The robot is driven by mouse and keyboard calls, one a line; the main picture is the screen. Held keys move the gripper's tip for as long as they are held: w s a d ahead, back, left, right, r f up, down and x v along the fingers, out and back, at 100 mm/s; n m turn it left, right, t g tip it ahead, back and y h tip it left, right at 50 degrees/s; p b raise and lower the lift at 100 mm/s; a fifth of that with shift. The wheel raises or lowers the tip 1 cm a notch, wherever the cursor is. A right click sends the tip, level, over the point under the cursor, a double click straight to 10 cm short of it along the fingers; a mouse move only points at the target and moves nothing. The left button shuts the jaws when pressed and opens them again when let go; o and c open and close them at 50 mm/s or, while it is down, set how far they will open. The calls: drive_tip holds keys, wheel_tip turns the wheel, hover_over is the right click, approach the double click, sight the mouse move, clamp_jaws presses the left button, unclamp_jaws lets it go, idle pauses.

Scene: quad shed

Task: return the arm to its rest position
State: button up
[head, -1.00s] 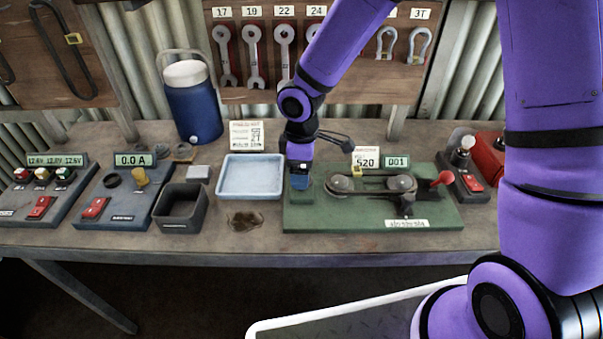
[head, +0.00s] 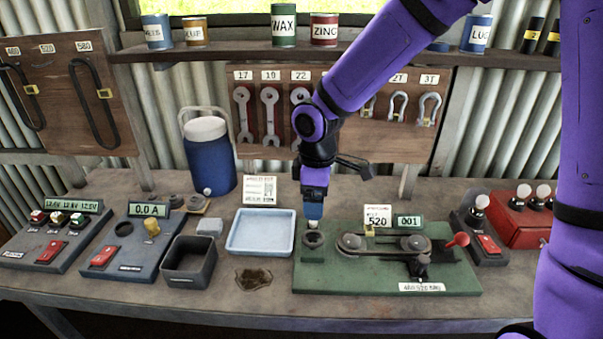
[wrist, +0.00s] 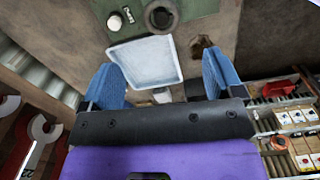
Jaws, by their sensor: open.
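My gripper (head: 313,217) hangs fingers-down over the back left corner of the green chain board (head: 390,278). In the wrist view its two blue fingers (wrist: 165,82) stand wide apart with nothing held between them. A dark round ring (head: 313,240) sits on the board just below the fingertips. The pale blue tray (head: 290,248) lies left of the board and shows between and beyond the fingers in the wrist view. My purple arm reaches in from the upper right, bent at the wrist.
A dark open bin (head: 190,275), a meter panel (head: 118,262) and a blue jug (head: 209,168) stand to the left. Wrenches (head: 270,115) hang behind my wrist. A shelf with cans (head: 284,28) runs above. A red lamp box (head: 512,222) stands at right.

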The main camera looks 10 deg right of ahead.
drive_tip(key=s+d+r+m+t+h, duration=0.1)
drive_tip(key=s+d+r+m+t, duration=0.2)
drive_tip(key=d+r, duration=0.45)
drive_tip(key=s+d+r+m+t, duration=0.1)
drive_tip(key=s+d+r+m, duration=0.4)
drive_tip(key=s, duration=0.4)
drive_tip(key=s+d+r+m+t+y, duration=0.1)
drive_tip(key=s+d+r+m, duration=0.5)
drive_tip(key=s+d+r, duration=0.1)
drive_tip(key=shift+s+r+m, duration=0.3)
drive_tip(key=shift+s+r, duration=0.5)
drive_tip(key=shift+s, duration=0.3)
drive_tip(key=shift+w+a, duration=0.1)
drive_tip(key=shift+w, duration=0.05)
drive_tip(key=m+g, duration=0.3)
drive_tip(key=g, duration=0.2)
hover_over(313, 237)
wheel_tip(313, 237, down, 22)
wheel_tip(313, 237, down, 10)
drive_tip(key=shift+f, duration=0.15)
